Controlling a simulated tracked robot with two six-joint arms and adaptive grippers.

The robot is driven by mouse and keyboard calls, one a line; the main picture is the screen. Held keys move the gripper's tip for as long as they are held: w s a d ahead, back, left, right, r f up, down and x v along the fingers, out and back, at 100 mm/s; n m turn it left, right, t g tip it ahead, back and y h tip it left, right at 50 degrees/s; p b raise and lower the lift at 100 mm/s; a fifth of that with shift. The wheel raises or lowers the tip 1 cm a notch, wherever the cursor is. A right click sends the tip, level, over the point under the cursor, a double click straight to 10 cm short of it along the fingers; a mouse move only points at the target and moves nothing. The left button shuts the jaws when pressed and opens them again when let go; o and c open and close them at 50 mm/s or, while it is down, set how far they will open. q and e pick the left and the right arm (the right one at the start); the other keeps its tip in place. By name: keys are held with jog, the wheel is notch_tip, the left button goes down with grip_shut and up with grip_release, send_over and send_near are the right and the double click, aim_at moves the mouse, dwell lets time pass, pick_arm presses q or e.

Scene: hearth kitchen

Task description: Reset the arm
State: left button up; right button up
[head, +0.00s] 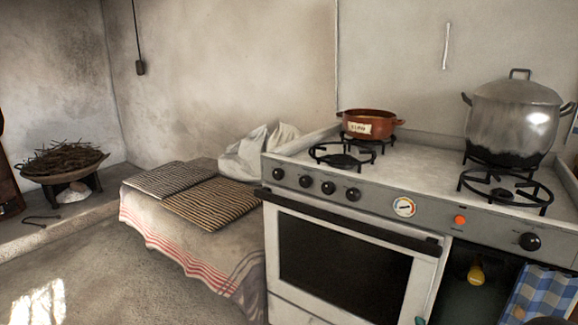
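Neither of my grippers shows in the head view, and no arm of mine can be made out for sure. The white stove (345,216) stands at the right with its oven door closed. A brown-red pot (369,124) with a paper label sits on a back left burner. A large lidded metal pot (515,117) stands on a back right burner. The front burners in view are bare.
A low bench with a striped cloth (190,243) holds two folded ribbed mats (213,201) and a white sack (260,150). A bowl of twigs (62,160) stands on a raised ledge at the left. Floor in front of the bench is clear.

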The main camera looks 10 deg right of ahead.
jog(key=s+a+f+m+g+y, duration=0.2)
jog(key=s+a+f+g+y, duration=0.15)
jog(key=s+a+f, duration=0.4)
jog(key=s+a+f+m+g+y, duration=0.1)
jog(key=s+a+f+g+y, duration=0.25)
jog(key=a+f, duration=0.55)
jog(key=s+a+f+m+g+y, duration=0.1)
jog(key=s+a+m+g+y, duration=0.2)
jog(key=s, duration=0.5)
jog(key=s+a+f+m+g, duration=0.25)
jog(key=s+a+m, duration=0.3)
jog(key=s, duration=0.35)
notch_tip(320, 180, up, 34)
jog(key=p, duration=3.3)
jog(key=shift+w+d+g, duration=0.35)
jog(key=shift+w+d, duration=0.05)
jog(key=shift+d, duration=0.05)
